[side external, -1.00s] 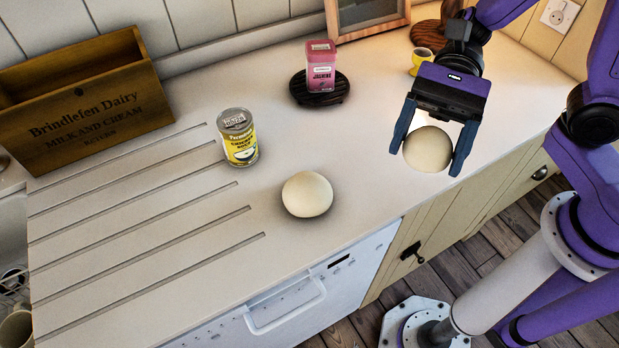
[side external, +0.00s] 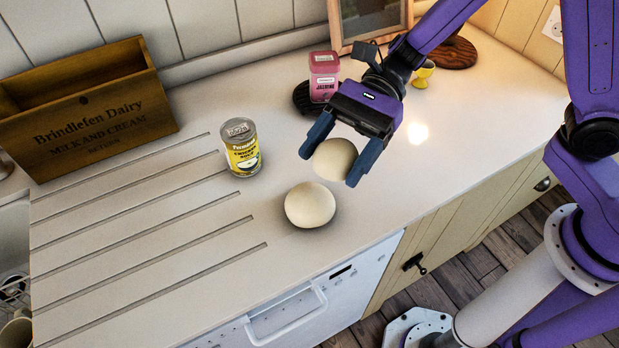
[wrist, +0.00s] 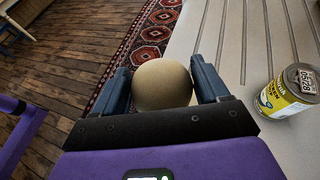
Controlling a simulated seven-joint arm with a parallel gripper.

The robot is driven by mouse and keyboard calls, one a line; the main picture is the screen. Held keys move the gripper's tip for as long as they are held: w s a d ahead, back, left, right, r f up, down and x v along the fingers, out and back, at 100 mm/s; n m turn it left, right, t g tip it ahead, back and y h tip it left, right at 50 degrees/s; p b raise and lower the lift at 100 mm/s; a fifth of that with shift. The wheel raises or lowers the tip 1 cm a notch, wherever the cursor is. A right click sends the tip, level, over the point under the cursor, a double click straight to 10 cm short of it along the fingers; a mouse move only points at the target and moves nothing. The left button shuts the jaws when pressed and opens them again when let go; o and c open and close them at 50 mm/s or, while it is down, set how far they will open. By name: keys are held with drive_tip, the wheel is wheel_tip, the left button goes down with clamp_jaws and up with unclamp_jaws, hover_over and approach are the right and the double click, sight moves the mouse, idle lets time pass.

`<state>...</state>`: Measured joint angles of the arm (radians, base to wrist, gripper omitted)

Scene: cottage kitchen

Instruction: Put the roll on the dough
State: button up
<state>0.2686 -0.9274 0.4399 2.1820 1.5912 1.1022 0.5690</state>
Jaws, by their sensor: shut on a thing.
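My gripper (side external: 328,169) is shut on a pale, rounded roll (side external: 335,159), with one blue finger on each side of it. The roll also shows between the fingers in the wrist view (wrist: 162,86). A pale, smooth ball of dough (side external: 310,205) sits on the counter. In the side view the held roll appears just above and to the right of the dough; the exact height gap is hard to tell. The dough cannot be made out in the wrist view, where the roll and fingers block the middle.
A yellow soup can (side external: 241,147) stands left of the dough. A pink jasmine tin (side external: 323,75) on a dark round stand (side external: 302,99) is behind my gripper. A wooden dairy crate (side external: 90,120) is at the back left. The grooved counter (side external: 130,222) on the left is clear.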

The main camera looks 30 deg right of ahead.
hover_over(309, 192)
drive_tip(key=f, duration=0.4)
drive_tip(key=shift+s+d+f, duration=0.1)
drive_tip(key=shift+s+f, duration=0.1)
drive_tip(key=shift+w+f, duration=0.15)
drive_tip(key=shift+f, duration=1.5)
drive_tip(key=o, duration=0.8)
drive_tip(key=shift+f, duration=0.1)
